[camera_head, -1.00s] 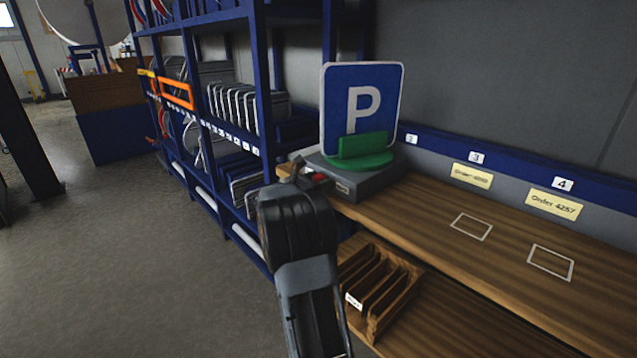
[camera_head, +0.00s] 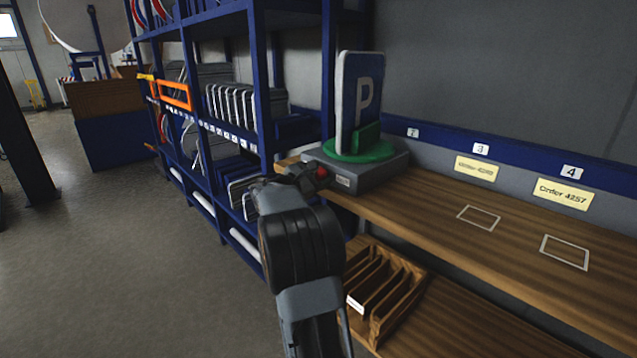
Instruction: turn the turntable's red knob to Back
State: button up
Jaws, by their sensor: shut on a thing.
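The turntable has a grey base (camera_head: 368,172) at the left end of the wooden bench and a round green plate (camera_head: 345,153) on top. A blue parking sign (camera_head: 357,100) with a white P stands upright on the plate, held by a green block, and is seen at a slant. The red knob (camera_head: 322,171) is on the front left of the base, partly hidden by my gripper. My gripper (camera_head: 314,172) reaches the knob from the left and is shut on it. The position marks around the knob are too small to read.
A blue rack (camera_head: 262,95) with stored signs stands close behind and left of my arm. The wooden bench (camera_head: 430,208) is clear to the right, with marked squares and order cards. A slotted wooden box (camera_head: 385,300) sits below the bench.

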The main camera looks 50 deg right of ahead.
jog(key=shift+m+b, duration=0.45)
jog(key=shift+m, duration=0.15)
jog(key=o, duration=0.9)
